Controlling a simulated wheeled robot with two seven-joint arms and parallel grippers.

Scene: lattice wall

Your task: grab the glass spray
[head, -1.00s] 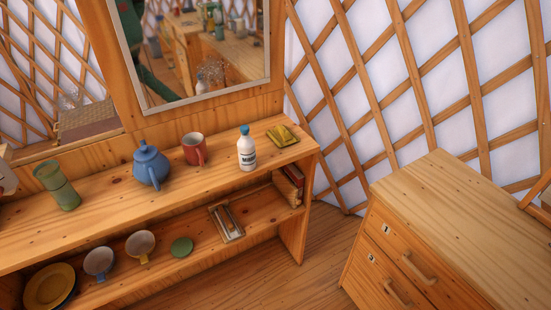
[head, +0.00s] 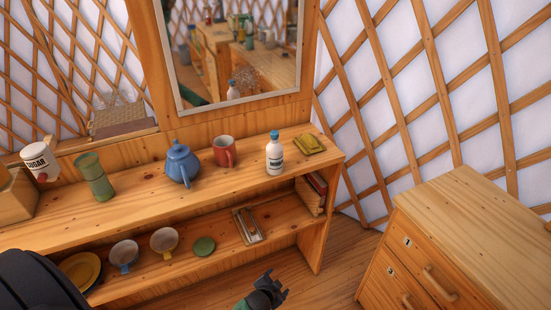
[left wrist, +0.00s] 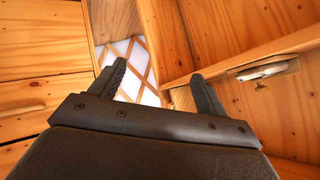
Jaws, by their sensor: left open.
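A white bottle with a blue cap and a dark printed label (head: 274,156) stands upright on the top shelf, near its right end; it is the only spray-like bottle I can make out on the shelf. My left gripper (head: 277,284) is low at the bottom of the head view, in front of the shelf and below the bottle, well apart from it. In the left wrist view my left gripper (left wrist: 158,72) is open, its two fingers spread with nothing between them. The bottle is not in the left wrist view. My right gripper is not in view.
A red mug (head: 223,152), a blue teapot (head: 182,165) and a green cup (head: 94,178) stand left of the bottle. A yellow-green folded item (head: 310,144) lies right of it. The lower shelf holds bowls and a tray (head: 248,226). A wooden drawer cabinet (head: 480,215) stands at right.

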